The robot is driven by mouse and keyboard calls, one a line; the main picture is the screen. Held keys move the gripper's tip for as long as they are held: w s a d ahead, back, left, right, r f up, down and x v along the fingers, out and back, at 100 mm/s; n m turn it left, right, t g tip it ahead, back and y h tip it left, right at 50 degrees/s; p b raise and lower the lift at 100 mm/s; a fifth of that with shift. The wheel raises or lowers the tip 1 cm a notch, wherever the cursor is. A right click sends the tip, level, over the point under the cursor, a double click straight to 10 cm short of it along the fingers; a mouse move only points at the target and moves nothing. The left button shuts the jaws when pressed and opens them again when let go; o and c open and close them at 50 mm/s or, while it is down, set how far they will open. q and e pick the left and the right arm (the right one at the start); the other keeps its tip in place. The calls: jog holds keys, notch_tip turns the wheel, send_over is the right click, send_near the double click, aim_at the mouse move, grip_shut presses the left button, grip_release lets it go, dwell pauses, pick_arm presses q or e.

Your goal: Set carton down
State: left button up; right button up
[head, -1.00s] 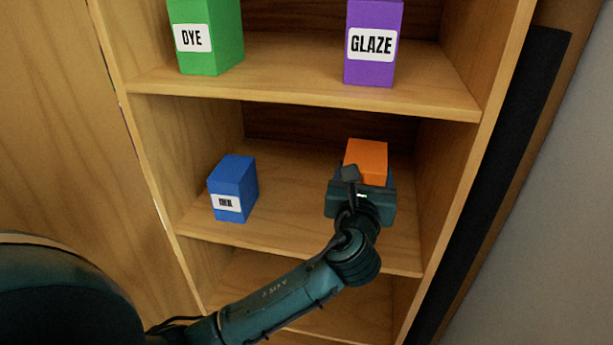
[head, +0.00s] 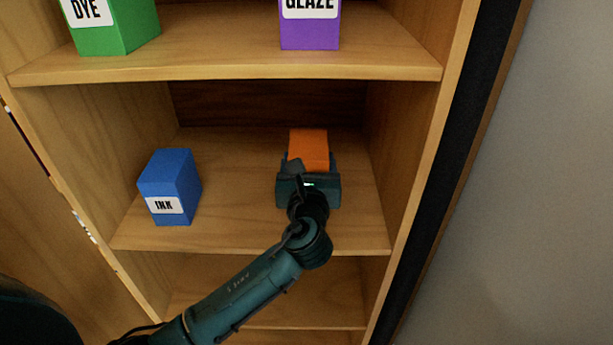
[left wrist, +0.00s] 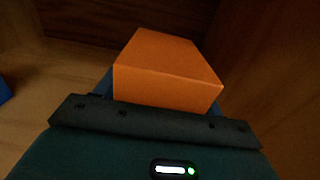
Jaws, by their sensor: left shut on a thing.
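An orange carton (head: 309,147) is over the right part of the middle shelf (head: 233,227) in the head view. My left gripper (head: 307,172) is shut on it from the front and hides its lower part. The carton looks upright; whether its base touches the shelf is hidden. In the left wrist view the orange carton (left wrist: 165,70) shows its top and near face above the gripper body (left wrist: 155,125). My right gripper is not in view.
A blue INK carton (head: 170,187) stands to the left on the same shelf. A green DYE carton (head: 112,25) and a purple GLAZE carton (head: 310,25) stand on the shelf above. The right side wall (head: 405,150) is close to the orange carton.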

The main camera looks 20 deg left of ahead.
pick_arm(q)
jog(key=shift+f, duration=1.2)
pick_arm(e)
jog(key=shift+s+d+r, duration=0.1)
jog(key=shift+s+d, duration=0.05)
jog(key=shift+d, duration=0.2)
pick_arm(q)
jog(key=shift+f, duration=0.2)
jog(key=o, duration=1.3)
jog(key=shift+o, duration=0.2)
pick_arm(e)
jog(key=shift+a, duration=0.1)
pick_arm(q)
jog(key=shift+r, duration=0.1)
jog(key=v, duration=1.2)
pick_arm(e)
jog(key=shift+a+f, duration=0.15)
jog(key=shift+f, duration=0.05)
